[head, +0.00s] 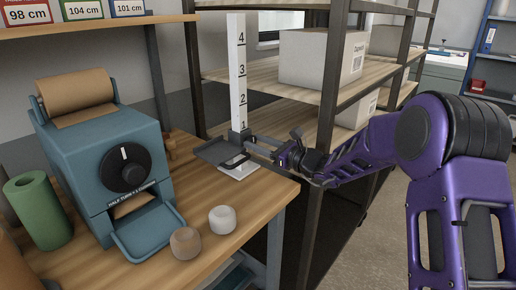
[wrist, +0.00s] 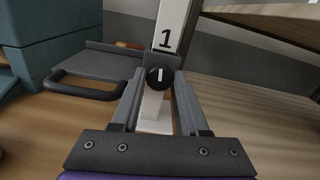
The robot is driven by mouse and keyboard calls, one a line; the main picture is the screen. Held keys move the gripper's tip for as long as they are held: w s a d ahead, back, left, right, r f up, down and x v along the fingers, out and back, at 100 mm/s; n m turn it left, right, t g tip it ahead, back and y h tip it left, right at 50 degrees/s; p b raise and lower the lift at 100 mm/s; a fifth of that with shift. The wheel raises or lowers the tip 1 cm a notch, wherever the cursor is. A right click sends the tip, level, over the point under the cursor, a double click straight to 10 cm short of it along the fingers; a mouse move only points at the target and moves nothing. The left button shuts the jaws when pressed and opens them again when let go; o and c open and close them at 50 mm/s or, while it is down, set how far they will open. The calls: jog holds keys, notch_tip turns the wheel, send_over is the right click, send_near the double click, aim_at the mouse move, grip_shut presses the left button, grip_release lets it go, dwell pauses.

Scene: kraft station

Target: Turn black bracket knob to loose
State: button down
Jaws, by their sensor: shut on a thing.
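The black bracket knob (wrist: 159,77) is round with a white mark that stands upright in the wrist view. It sits at the front of the white numbered post (wrist: 171,30), which also shows in the head view (head: 238,75). My gripper (wrist: 158,82) is shut on the knob, with one grey finger on each side of it. In the head view my gripper (head: 252,143) reaches the post from the right and hides the knob. The dark bracket tray (wrist: 108,62) with a black handle loop lies left of the knob; it also shows in the head view (head: 215,152).
A teal paper dispenser (head: 92,150) with a large black dial stands left on the wooden table (head: 215,255). A green roll (head: 38,212) stands left. A shelf rack (head: 335,95) rises right behind the post.

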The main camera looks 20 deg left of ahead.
jog(key=shift+c, duration=2.2)
grip_release()
jog(key=shift+d, duration=0.1)
jog(key=p+v, duration=0.1)
jog(key=v, duration=1.6)
jog(key=shift+s+d+f, duration=0.1)
jog(key=shift+s+d, duration=0.05)
